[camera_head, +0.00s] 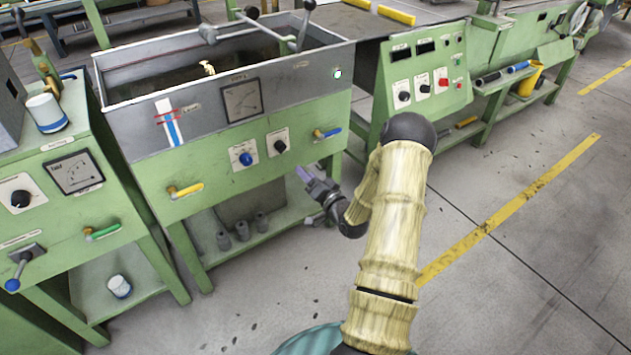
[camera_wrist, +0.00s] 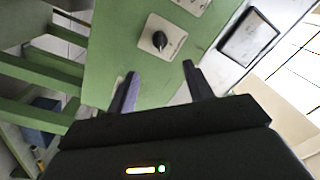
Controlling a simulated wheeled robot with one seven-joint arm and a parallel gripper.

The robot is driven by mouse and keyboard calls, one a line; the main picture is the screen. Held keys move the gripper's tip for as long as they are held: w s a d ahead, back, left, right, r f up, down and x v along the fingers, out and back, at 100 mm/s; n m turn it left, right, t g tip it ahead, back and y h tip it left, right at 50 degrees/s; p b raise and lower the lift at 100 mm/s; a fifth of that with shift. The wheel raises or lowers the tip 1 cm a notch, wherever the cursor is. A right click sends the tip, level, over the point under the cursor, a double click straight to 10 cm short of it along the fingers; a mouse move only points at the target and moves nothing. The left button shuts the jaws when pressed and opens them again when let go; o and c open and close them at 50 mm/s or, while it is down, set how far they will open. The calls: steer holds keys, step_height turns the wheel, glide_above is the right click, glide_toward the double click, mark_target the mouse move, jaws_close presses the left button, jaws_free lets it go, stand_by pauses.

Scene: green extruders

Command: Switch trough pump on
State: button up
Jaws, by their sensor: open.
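The green trough machine (camera_head: 141,150) has a grey water trough on top. Its front carries a plate with a blue knob (camera_head: 246,158) and beside it a plate with a black knob (camera_head: 280,146). I cannot read their labels. My gripper (camera_head: 303,174) is below and right of the black knob in the head view, apart from it. In the wrist view my gripper (camera_wrist: 160,72) is open and empty, with the black knob (camera_wrist: 159,40) ahead between the fingertips. The knob's pointer is slanted there. A second plate (camera_wrist: 192,4) is cut off at the top edge.
A yellow handle (camera_head: 186,190) and a blue-yellow handle (camera_head: 327,133) stick out of the front. A control cabinet (camera_head: 425,75) stands right. Floor at right is clear.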

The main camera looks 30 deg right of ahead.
steer(key=shift+s+f, duration=0.1)
steer(key=shift+s, duration=1.65)
steer(key=a+r+n+g, duration=0.4)
steer(key=a+n+g, duration=0.3)
steer(key=a, duration=0.4)
steer(key=s+a+r+n+g+h, duration=0.1)
steer(key=s+a+r+g, duration=0.25)
steer(key=s+a, duration=0.45)
steer(key=s+a+r+n+g, duration=0.1)
steer(key=s+a+r+g, duration=0.3)
steer(key=s, duration=0.7)
step_height(320, 180, up, 31)
steer(key=s+g+p, duration=0.1)
steer(key=p, duration=3.1)
steer(key=shift+d, duration=0.4)
steer(key=shift+s+g, duration=0.1)
steer(key=shift+g, duration=0.15)
